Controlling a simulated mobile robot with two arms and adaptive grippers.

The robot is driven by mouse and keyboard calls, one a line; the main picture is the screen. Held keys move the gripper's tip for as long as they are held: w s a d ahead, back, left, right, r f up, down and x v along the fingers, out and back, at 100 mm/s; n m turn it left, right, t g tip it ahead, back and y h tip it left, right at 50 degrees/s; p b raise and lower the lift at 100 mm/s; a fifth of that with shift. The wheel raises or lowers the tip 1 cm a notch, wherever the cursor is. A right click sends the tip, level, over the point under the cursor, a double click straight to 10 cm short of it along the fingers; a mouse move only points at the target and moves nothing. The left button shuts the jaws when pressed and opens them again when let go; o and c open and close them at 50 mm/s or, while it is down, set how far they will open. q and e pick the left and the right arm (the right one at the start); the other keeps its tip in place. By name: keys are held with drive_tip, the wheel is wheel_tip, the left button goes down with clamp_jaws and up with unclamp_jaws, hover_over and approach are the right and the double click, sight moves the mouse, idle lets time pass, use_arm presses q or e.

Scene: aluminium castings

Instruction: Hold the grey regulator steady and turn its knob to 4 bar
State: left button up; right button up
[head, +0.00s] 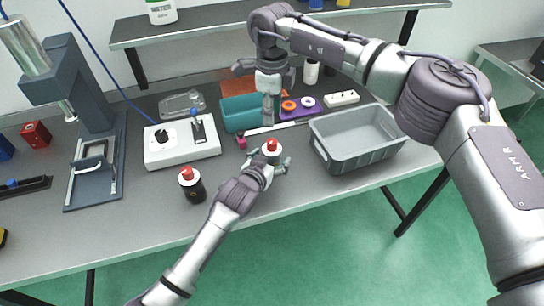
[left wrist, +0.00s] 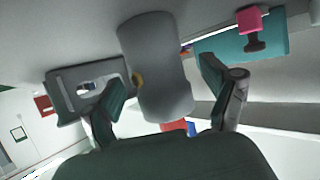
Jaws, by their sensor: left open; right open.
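The grey regulator (head: 274,157), with a red knob (head: 271,146) on top, stands upright on the table in the head view, partly hidden by my left gripper (head: 266,164). In the left wrist view its grey body (left wrist: 157,65) lies between the two open fingers of my left gripper (left wrist: 170,100); gaps show beside it. The knob's scale cannot be read. My right gripper (head: 268,112) is open and empty, pointing down behind and above the regulator. A black regulator-like part (head: 196,192) with a red top stands to the left.
A grey crate (head: 360,157) stands right of the regulator. Behind are a teal bin (head: 233,125), a pink clamp (head: 241,142) and a purple holder (head: 291,114). A white control box (head: 200,150) and a press (head: 95,130) stand left. The table's front is mostly clear.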

sight(272, 141)
use_arm(q)
drive_tip(key=shift+w+d+f, duration=0.2)
drive_tip(key=shift+w+f, duration=0.05)
drive_tip(key=shift+w, duration=0.2)
drive_tip(key=c, duration=1.5)
use_arm(e)
drive_tip(key=shift+o, duration=1.2)
wheel_tip(272, 141, down, 10)
drive_tip(key=n, duration=1.1)
drive_tip(key=shift+r, duration=0.15)
